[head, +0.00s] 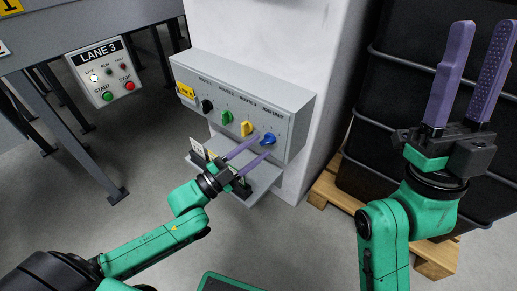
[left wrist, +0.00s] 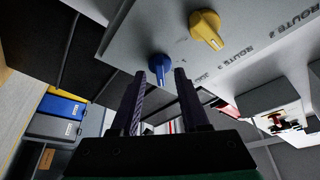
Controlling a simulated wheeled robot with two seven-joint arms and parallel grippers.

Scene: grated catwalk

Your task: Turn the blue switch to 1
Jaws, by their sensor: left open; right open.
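The blue switch (head: 267,140) is the rightmost rotary knob on the front of a grey control box (head: 292,126). Its pointer position and the marks around it are too small to read. My left gripper (head: 260,149) is open, its purple fingers reaching up toward the blue switch from below and in front. In the left wrist view the blue switch (left wrist: 159,66) shows just beyond and between the two fingertips (left wrist: 160,76). I cannot tell whether they touch it. My right gripper (head: 487,40) is open and empty, raised at the far right.
A yellow knob (head: 247,128), a green knob (head: 227,117) and a black knob (head: 206,106) sit left of the blue switch. A grey shelf (head: 262,181) juts out below the box. A dark tank (head: 405,95) stands at right; a LANE 3 panel (head: 104,72) at left.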

